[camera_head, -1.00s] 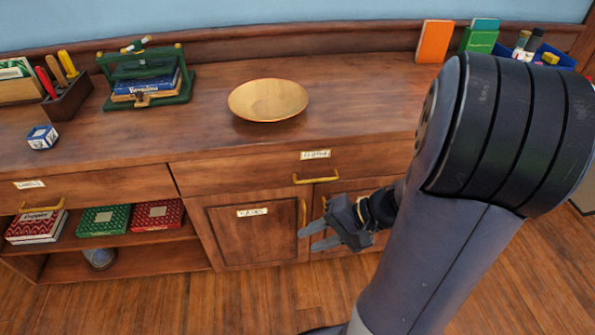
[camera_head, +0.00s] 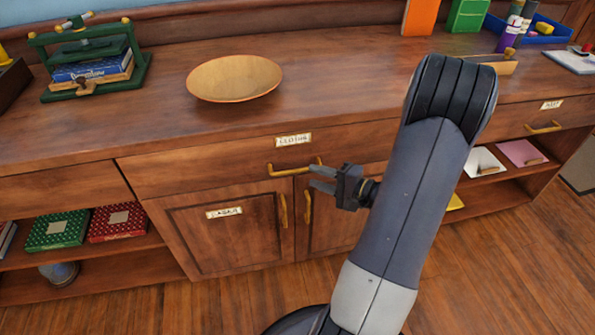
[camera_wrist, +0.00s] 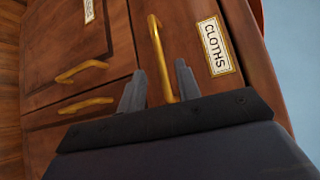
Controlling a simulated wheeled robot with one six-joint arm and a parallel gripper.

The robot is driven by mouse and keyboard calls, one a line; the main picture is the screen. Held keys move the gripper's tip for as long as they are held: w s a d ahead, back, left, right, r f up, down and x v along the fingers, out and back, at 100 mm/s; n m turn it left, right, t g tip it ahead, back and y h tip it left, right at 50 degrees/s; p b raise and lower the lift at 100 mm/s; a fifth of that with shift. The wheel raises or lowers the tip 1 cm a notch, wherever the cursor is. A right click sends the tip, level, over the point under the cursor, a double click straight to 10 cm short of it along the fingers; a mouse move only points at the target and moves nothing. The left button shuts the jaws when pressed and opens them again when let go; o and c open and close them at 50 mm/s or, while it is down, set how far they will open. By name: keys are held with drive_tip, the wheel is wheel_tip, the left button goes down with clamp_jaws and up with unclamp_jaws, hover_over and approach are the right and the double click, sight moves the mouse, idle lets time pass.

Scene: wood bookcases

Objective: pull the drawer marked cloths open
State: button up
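The drawer marked cloths (camera_head: 220,168) is shut, flush in the wooden cabinet below the counter. Its label (camera_head: 293,140) reads CLOTHS clearly in the wrist view (camera_wrist: 214,46). Its brass bar handle (camera_head: 290,168) shows below the label. My gripper (camera_head: 316,178) is at the handle's right end, fingers pointing left, and is open. In the wrist view the handle (camera_wrist: 157,48) runs down between the two separated fingers (camera_wrist: 160,86). I cannot tell whether either finger touches it.
Below the drawer are two cupboard doors with upright brass handles (camera_head: 283,211), the left door labelled (camera_head: 224,212). A shallow gold bowl (camera_head: 234,80) stands on the counter above. Shelves with patterned boxes (camera_head: 118,222) are at left. The wooden floor in front is clear.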

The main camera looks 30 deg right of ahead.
sight(301, 171)
drive_tip(key=x, duration=0.6)
drive_tip(key=shift+w+a+b, duration=0.1)
drive_tip(key=shift+w+b, duration=0.15)
drive_tip(key=shift+b, duration=0.05)
clamp_jaws()
idle(0.4)
